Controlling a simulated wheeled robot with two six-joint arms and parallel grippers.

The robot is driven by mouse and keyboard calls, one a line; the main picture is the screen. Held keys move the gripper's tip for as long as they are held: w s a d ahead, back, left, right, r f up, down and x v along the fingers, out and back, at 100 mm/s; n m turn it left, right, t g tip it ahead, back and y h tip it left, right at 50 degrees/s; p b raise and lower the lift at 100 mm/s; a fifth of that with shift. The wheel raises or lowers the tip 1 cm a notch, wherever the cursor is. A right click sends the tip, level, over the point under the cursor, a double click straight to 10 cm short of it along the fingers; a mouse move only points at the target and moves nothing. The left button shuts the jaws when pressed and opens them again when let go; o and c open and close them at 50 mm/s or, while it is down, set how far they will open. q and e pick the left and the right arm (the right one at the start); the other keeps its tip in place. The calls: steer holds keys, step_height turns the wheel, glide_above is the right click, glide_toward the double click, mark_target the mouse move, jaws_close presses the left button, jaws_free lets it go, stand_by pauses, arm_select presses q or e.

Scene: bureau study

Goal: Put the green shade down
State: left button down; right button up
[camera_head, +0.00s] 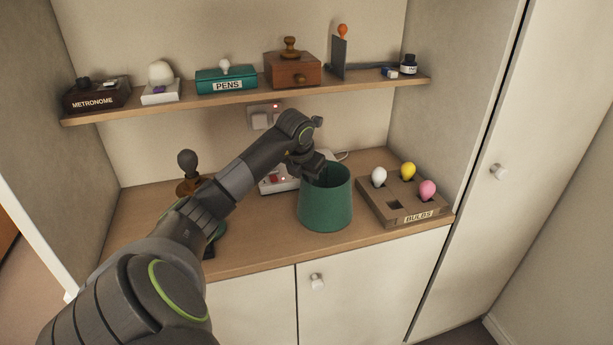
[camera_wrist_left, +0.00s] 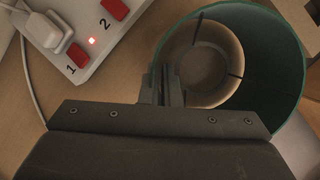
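The green shade (camera_head: 326,205) is an open-topped dark green cylinder over the right-middle of the wooden desk top, close to its front edge. My left gripper (camera_head: 312,168) is at the shade's rim on its far left side. In the left wrist view the fingers (camera_wrist_left: 170,88) are closed together on the wall of the shade (camera_wrist_left: 285,50), and its hollow inside and a pale inner ring show. The shade looks roughly upright. I cannot tell whether its bottom touches the desk. My right gripper is not in view.
A brown bulb tray (camera_head: 419,214) with white, yellow and pink bulbs stands right of the shade. A white power strip (camera_head: 277,180) with red switches lies behind it. A dark bulb on a stand (camera_head: 188,170) is at the left. The shelf (camera_head: 150,108) above holds several objects.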

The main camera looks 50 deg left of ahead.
arm_select(q)
steer(key=shift+f, duration=0.4)
steer(key=c, duration=1.6)
jaws_free()
steer(key=shift+c, duration=0.2)
steer(key=shift+r, duration=0.3)
steer(key=b+v, duration=0.2)
steer(key=v, duration=0.9)
steer(key=shift+s+r, duration=0.25)
steer(key=shift+r, duration=0.05)
